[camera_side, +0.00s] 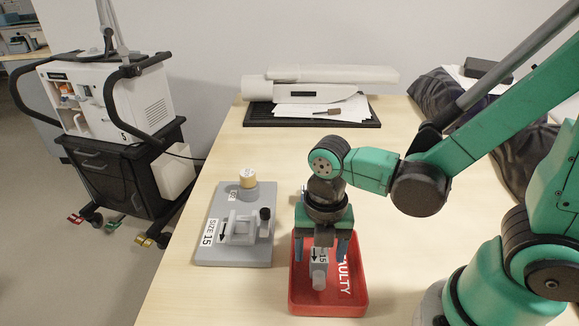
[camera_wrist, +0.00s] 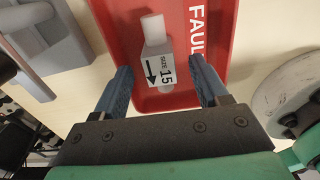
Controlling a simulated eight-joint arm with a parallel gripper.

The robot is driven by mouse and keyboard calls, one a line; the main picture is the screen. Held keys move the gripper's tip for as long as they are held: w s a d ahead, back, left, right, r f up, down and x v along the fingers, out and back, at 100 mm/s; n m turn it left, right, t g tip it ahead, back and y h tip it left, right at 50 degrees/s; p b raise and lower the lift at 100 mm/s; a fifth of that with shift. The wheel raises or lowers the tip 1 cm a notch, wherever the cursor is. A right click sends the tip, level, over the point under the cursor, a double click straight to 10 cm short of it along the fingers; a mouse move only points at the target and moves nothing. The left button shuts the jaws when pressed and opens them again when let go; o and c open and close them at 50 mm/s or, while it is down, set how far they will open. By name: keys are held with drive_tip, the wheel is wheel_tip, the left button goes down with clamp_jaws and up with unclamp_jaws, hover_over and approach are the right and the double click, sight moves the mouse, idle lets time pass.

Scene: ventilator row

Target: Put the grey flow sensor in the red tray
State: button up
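The grey flow sensor (camera_side: 319,272), with a white label reading 15 and a black arrow, is in the red tray (camera_side: 349,301), which is marked FAULTY. In the wrist view the sensor (camera_wrist: 153,32) shows against the red floor of the tray (camera_wrist: 118,35). My gripper (camera_side: 321,254) is over the tray with its fingers pointing down. In the wrist view the gripper (camera_wrist: 160,82) is open, with a blue finger on each side of the sensor and a visible gap to both. The fingers hide part of the tray's far side in the side view.
Left of the tray is a grey base plate (camera_side: 208,248) labelled SIZE 15, with a clamp fixture (camera_side: 240,229) and a tan-topped cylinder (camera_side: 248,178). A black tray (camera_side: 258,117) with papers lies at the back. A ventilator cart (camera_side: 110,150) stands left of the table.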

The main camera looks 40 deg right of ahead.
sight(320, 254)
idle(0.3)
wheel_tip(320, 254, up, 13)
drive_tip(key=w+d+f+m+t, duration=0.1)
drive_tip(key=w+d+m+t, duration=0.1)
drive_tip(key=m, duration=1.1)
drive_tip(key=w+d+f+m+t, duration=0.1)
drive_tip(key=d+m+t, duration=0.3)
drive_tip(key=m, duration=0.9)
drive_tip(key=shift+w+f+m+t, duration=0.3)
drive_tip(key=shift+w+f+t, duration=0.1)
drive_tip(key=shift+f+t, duration=0.2)
